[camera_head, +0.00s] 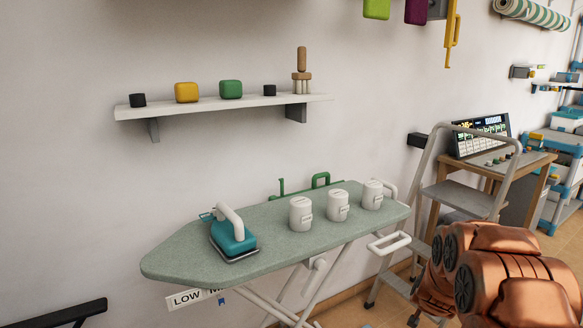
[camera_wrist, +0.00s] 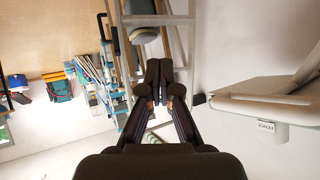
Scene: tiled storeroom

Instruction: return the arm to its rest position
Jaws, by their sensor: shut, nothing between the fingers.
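My arm (camera_head: 500,275) shows at the lower right in the head view as copper-coloured links, to the right of the ironing board (camera_head: 180,255). My gripper's fingers are outside the head view. In the wrist view my gripper (camera_wrist: 159,65) is seen from behind, its dark fingers together and empty. It points towards a grey step ladder (camera_wrist: 185,40), and I cannot tell how far off the ladder is. A pale board-like thing (camera_wrist: 265,105) with a small label lies to the right of the fingers, apart from them.
A teal iron (camera_head: 232,238) and three white canisters (camera_head: 338,206) stand on the board. A wall shelf (camera_head: 230,104) holds small blocks and jars. A step ladder (camera_head: 424,165) and a wooden table (camera_head: 500,164) with a screen stand close to my arm.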

